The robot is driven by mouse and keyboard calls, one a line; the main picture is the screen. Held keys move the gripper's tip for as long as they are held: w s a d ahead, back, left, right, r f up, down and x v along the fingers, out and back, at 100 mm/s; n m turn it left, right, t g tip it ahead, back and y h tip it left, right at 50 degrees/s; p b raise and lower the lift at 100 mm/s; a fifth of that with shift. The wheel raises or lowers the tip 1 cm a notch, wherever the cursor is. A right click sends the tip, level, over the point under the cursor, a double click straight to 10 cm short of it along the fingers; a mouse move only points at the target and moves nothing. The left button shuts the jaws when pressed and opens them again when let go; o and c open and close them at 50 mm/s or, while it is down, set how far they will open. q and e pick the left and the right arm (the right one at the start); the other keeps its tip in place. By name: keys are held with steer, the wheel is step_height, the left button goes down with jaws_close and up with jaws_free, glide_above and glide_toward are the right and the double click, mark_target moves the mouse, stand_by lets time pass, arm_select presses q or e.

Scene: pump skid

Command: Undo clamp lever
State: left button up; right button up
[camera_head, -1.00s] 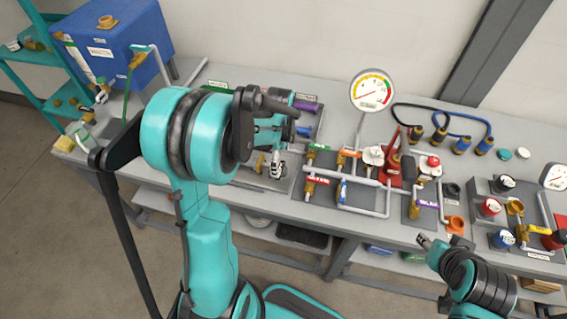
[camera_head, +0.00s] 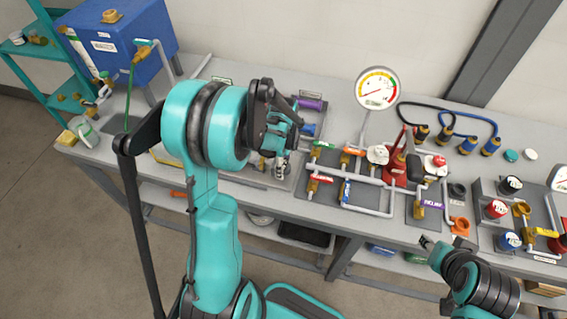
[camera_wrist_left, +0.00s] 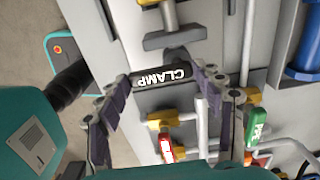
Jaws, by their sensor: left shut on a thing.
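The clamp lever (camera_wrist_left: 163,77) is a black bar marked CLAMP in the left wrist view. It lies between the two fingers of my left gripper (camera_wrist_left: 163,80), which is shut on it. A brass and grey T-shaped part (camera_wrist_left: 170,35) stands just above the lever in that view. In the head view my left gripper (camera_head: 279,168) reaches down to the bench left of the pipework, and the lever is hidden or too small to tell there. My right gripper (camera_head: 430,243) is at the lower right, by the bench's front edge; its fingers are too small to read.
A blue tank (camera_head: 120,45) is at the back left. The grey bench (camera_head: 345,115) has bare room behind the pipes.

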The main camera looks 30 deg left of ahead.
arm_select(q)
steer(key=n, duration=0.2)
steer(key=n+b, duration=0.1)
steer(key=n, duration=0.1)
steer(key=shift+w+d, duration=0.2)
steer(key=shift+d, duration=0.2)
steer(key=n, duration=0.3)
steer(key=n+b, duration=0.1)
steer(key=shift+w+d+n, duration=0.35)
steer(key=shift+n, duration=0.05)
steer(key=n, duration=0.2)
steer(key=w+n, duration=0.1)
steer(key=n, duration=0.1)
steer(key=shift+d+n+b, duration=0.15)
steer(key=shift+n+b, duration=0.15)
steer(key=shift+b, duration=0.1)
steer(key=shift+w+n, duration=0.2)
steer(key=shift+n, duration=0.9)
steer(key=shift+w+n, duration=0.2)
steer(key=shift+n, duration=0.9)
steer(key=o, duration=1.2)
steer(key=shift+c, duration=0.2)
